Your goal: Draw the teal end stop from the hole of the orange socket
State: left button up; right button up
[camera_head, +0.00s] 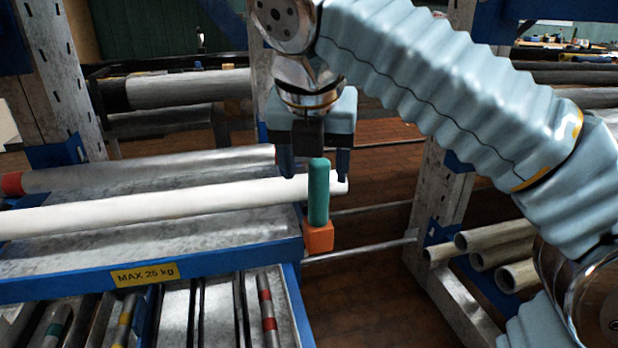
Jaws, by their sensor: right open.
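The teal end stop (318,192) is an upright rounded peg standing in the orange socket (318,238). The socket is a small block at the right front corner of the blue-edged shelf. My right gripper (315,170) points down over the end stop. Its two dark fingers are spread, one to the left of the peg's top and one to the right, with gaps on both sides. It looks open and empty. Whether the fingers are level in depth with the peg is hard to tell. The socket's hole is hidden by the peg. My left gripper is not in view.
A long white tube (150,208) lies on the shelf just behind the end stop, with a grey red-ended tube (150,170) further back. A metal rack post (440,190) and several pale pipes (490,238) stand to the right. The floor between is clear.

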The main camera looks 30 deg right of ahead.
aim_at(319, 162)
jog(key=w+d, duration=0.2)
jog(key=w, duration=0.1)
jog(key=shift+w+d, duration=0.15)
jog(key=shift+d, duration=0.1)
jog(key=b+x, duration=0.1)
jog(key=x, duration=0.4)
jog(key=c, duration=1.1)
jog(key=shift+a+r+p, duration=0.1)
jog(key=shift+r+p, duration=1.1)
jog(key=shift+r, duration=2.3)
